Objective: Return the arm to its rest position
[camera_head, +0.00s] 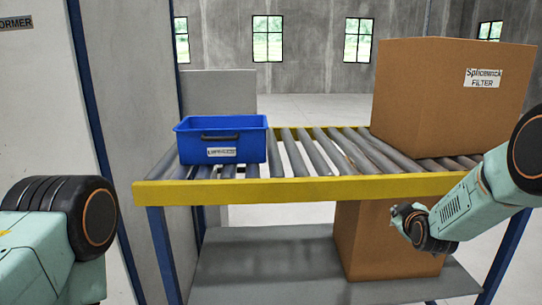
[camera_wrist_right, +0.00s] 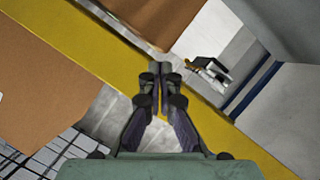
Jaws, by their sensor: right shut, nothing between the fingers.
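My right arm (camera_head: 470,205) comes in from the right in the head view. My right gripper (camera_head: 402,218) is at its end, below the yellow front rail of the roller conveyor and in front of a lower cardboard box. In the right wrist view the two fingers of the right gripper (camera_wrist_right: 159,68) are together at the tips, with nothing between them. My left arm (camera_head: 60,225) shows only partly at the left edge, and its gripper is out of view. No copper tube can be clearly made out.
The roller conveyor (camera_head: 270,190) spans the middle. A blue bin (camera_head: 220,154) stands on its left, a large cardboard box (camera_head: 425,105) on its right. The lower cardboard box (camera_head: 365,240) sits on the grey shelf (camera_head: 265,265). A cabinet (camera_head: 35,100) is at left.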

